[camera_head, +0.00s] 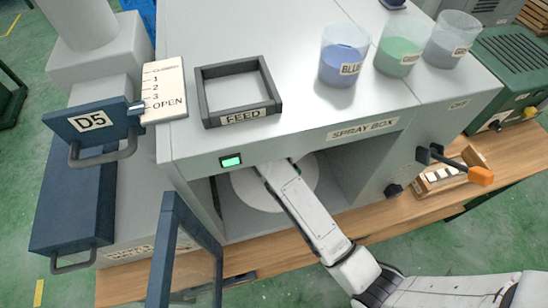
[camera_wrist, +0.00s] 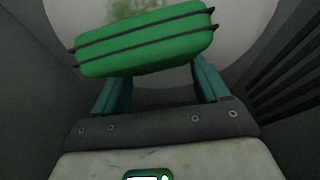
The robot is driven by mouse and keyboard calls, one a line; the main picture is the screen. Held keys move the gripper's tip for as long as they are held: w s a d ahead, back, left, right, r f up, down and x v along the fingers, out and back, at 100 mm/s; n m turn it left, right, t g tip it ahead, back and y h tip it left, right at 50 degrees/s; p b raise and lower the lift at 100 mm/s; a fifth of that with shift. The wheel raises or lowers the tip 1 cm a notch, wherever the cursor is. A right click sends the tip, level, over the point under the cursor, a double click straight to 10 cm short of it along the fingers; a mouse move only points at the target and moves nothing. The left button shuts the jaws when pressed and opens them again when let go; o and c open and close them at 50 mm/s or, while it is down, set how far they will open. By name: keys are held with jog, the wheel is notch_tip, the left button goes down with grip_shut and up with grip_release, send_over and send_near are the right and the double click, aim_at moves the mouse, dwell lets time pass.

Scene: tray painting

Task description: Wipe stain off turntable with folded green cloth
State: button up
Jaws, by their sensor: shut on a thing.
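The spray box (camera_head: 362,132) is open at the front, and the pale round turntable (camera_head: 243,188) lies inside it. In the wrist view the turntable (camera_wrist: 262,32) fills the upper middle. A faint green stain (camera_wrist: 122,8) shows on it at the top edge, partly hidden behind the cloth. The folded green cloth (camera_wrist: 145,42), with two dark bands, is held slightly tilted across my gripper (camera_wrist: 158,76), whose teal fingers are shut on it. I cannot tell whether the cloth touches the turntable.
The box door (camera_head: 168,250) stands open at the left of the opening. Dark box walls flank my gripper, with a slatted vent (camera_wrist: 290,75) at right. An orange-tipped lever (camera_head: 480,176) sticks out at right. Blue (camera_head: 343,65), green and grey cups and a feed frame (camera_head: 205,95) stand on top.

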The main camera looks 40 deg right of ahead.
jog(key=shift+s+d+r, duration=0.1)
jog(key=shift+s+d, duration=0.25)
jog(key=shift+d, duration=0.55)
jog(key=shift+s+d+r, duration=0.1)
jog(key=shift+s+d, duration=0.3)
jog(key=shift+d, duration=0.55)
jog(key=shift+s+d+r, duration=0.1)
jog(key=shift+s+d, duration=0.25)
jog(key=shift+d, duration=0.55)
jog(key=shift+a, duration=0.15)
jog(key=shift+w+a+r, duration=0.15)
jog(key=shift+w+a, duration=0.75)
jog(key=shift+a, duration=1.2)
jog(key=shift+w+a+r, duration=0.1)
jog(key=shift+w+a, duration=0.75)
jog(key=shift+a, duration=1.2)
jog(key=shift+w+a+r, duration=0.15)
jog(key=shift+w+a, duration=0.75)
jog(key=shift+a, duration=1.2)
